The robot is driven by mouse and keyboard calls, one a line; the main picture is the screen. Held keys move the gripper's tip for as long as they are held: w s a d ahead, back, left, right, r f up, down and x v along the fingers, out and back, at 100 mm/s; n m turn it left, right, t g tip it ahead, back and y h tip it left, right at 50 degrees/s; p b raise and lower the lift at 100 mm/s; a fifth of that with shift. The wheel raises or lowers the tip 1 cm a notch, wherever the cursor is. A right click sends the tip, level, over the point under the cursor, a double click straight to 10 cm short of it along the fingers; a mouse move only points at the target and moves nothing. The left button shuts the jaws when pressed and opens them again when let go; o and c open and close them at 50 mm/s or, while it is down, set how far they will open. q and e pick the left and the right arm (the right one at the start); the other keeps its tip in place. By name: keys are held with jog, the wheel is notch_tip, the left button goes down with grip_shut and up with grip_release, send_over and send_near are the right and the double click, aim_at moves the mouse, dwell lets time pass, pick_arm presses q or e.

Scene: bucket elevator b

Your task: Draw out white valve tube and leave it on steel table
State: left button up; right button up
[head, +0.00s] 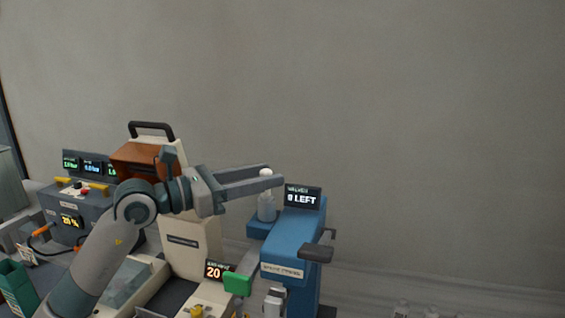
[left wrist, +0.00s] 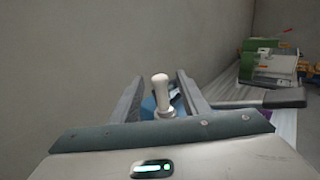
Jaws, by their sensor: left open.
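The white valve tube (head: 266,207) stands upright on the left ledge of the blue valve press (head: 290,240), whose display reads "0 LEFT". Its rounded white top also shows in the left wrist view (left wrist: 161,90). My left gripper (head: 279,177) is open, with its fingers reaching right at the height of the tube's top. In the left wrist view the tube top shows between the two fingers, with a gap on each side. I cannot tell how deep the tube sits in the press. The steel table cannot be made out clearly. My right gripper is not in view.
A cream machine with a brown hopper (head: 140,160) stands left of the press. A grey control box (head: 75,215) is farther left. Open air lies above the press.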

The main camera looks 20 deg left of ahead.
pick_arm(q)
jog(key=shift+p+x, duration=0.9)
jog(key=shift+x, duration=1.6)
grip_shut()
